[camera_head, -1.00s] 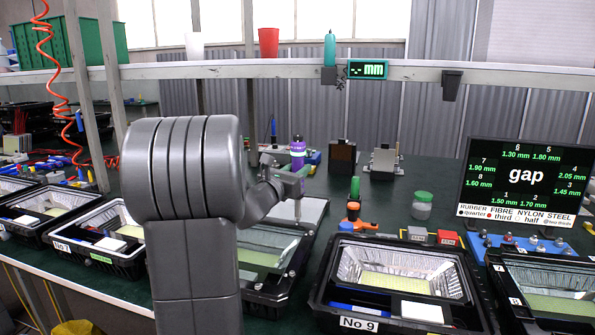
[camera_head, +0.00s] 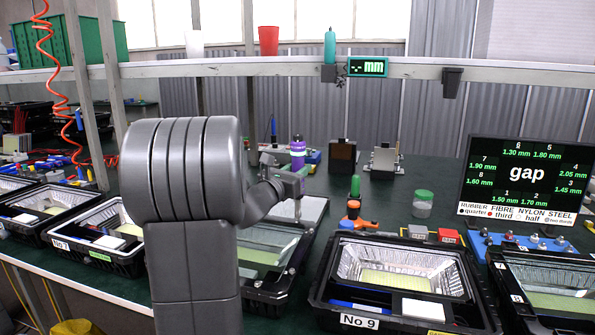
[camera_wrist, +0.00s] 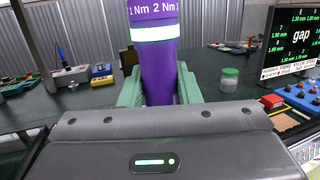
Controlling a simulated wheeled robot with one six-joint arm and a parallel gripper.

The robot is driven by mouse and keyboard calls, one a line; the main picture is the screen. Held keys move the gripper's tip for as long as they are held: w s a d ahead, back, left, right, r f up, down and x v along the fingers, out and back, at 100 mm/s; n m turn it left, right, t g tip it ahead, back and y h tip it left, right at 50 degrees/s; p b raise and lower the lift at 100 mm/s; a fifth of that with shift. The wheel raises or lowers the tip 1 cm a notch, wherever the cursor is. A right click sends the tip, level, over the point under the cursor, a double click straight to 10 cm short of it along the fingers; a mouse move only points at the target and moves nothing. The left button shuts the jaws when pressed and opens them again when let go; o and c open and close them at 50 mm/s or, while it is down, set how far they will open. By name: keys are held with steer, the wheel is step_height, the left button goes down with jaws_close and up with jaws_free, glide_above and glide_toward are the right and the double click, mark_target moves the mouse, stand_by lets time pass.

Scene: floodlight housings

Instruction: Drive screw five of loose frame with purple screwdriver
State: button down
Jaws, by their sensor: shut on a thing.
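My gripper (camera_head: 296,178) is shut on the purple screwdriver (camera_head: 297,150), which stands upright with a pale band. In the wrist view the screwdriver (camera_wrist: 158,65) rises between the greenish fingers, with "2 Nm" printed near its top. The screwdriver is over the far part of a dark-framed floodlight housing (camera_head: 302,258) with a glass front. My arm covers the left side of this housing. I cannot tell whether the bit touches a screw. Screw five and the frame's seating cannot be made out.
An open housing marked No 9 (camera_head: 392,268) stands to the right. A gap screen (camera_head: 524,183) lists 1.80 mm for position 5. An orange-and-black tool (camera_head: 354,213), a green-lidded jar (camera_head: 422,204) and a blue tray of small parts (camera_head: 520,244) are near. The small mm display (camera_head: 368,67) shows dashes.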

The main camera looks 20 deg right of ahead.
mark_target(295, 140)
steer(key=shift+f+b, duration=0.75)
steer(key=shift+b, duration=0.35)
stand_by(2.6)
steer(key=shift+r, duration=0.15)
steer(key=shift+r+p, duration=2.3)
steer(key=shift+r, duration=2.5)
steer(key=shift+a+f, duration=0.1)
